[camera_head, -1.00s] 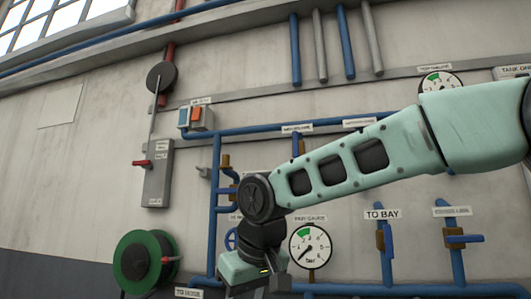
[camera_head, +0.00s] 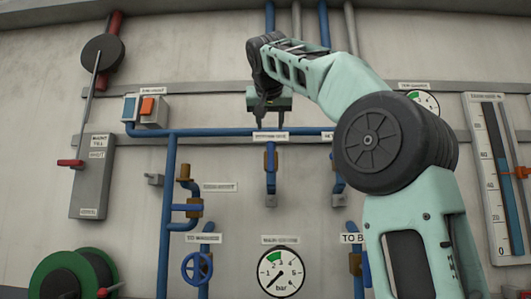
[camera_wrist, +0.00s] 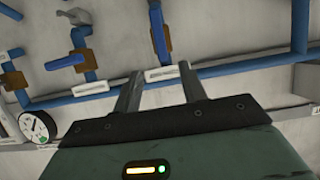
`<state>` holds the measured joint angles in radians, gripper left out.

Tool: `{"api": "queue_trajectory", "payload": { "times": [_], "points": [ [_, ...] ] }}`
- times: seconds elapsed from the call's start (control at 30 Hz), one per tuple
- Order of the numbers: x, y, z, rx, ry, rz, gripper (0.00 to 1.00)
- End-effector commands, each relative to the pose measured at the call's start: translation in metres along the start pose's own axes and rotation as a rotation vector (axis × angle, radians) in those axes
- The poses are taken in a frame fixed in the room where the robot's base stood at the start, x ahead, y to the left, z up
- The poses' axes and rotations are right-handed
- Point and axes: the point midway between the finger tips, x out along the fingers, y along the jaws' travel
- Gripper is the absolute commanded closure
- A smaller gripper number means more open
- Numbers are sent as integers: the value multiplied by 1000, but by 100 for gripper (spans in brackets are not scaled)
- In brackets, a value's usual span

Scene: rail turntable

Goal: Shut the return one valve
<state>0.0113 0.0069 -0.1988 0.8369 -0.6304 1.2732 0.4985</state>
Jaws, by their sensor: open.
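The return one valve (camera_head: 270,162) hangs below the horizontal blue pipe on the wall, with a brown body and a blue lever. Its label (camera_head: 270,137) is blurred. The lever hangs straight down, in line with its short pipe. My gripper (camera_head: 269,124) points down, open and empty, just above the label in the picture. In the wrist view my two fingers (camera_wrist: 159,80) are spread apart, and the blue lever (camera_wrist: 159,40) shows beyond them, apart from both. How far the fingertips are from the wall is hard to tell.
A neighbouring valve (camera_wrist: 80,45) has its blue lever turned crosswise. My arm partly hides it in the head view. A switch box (camera_head: 146,109), a main gauge (camera_head: 282,272), a blue handwheel (camera_head: 197,268) and a green hose reel (camera_head: 75,275) surround it. Bare wall lies beside the valve.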

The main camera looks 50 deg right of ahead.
Motion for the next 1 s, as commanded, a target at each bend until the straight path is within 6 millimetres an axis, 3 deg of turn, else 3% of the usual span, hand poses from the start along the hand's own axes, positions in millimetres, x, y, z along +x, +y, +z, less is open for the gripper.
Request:
{"api": "queue_trajectory", "payload": {
  "times": [0.6, 0.8, 1.0],
  "points": [
    [124, 0, -1, -2, -4, 1, 58],
    [145, -1, -1, -2, -2, -1, 58],
    [150, -1, 1, -1, -2, -2, 58]
  ]
}}
